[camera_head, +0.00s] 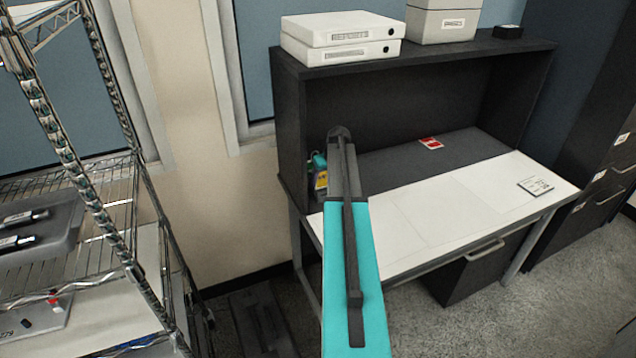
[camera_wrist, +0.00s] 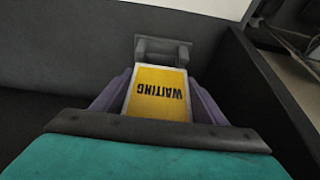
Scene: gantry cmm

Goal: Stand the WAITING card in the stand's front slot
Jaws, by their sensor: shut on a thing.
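The yellow WAITING card (camera_wrist: 158,84) is between the two purple-grey fingers of my gripper (camera_wrist: 160,98) in the wrist view, its lettering upside down in the picture. My gripper is shut on it. A small grey stand (camera_wrist: 163,47) is just beyond the card's far edge. I cannot tell whether that edge is in a slot, in front of it or above it. In the head view my teal arm reaches toward the left end of the desk and hides much of that spot; a small yellow patch (camera_head: 321,181) shows beside it.
The desk's white top (camera_head: 420,220) is mostly clear. A red card (camera_head: 431,143) lies on its dark rear strip and a white card (camera_head: 535,186) near the right end. The hutch (camera_head: 292,130) walls in the back and left. A wire rack (camera_head: 95,185) stands left.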

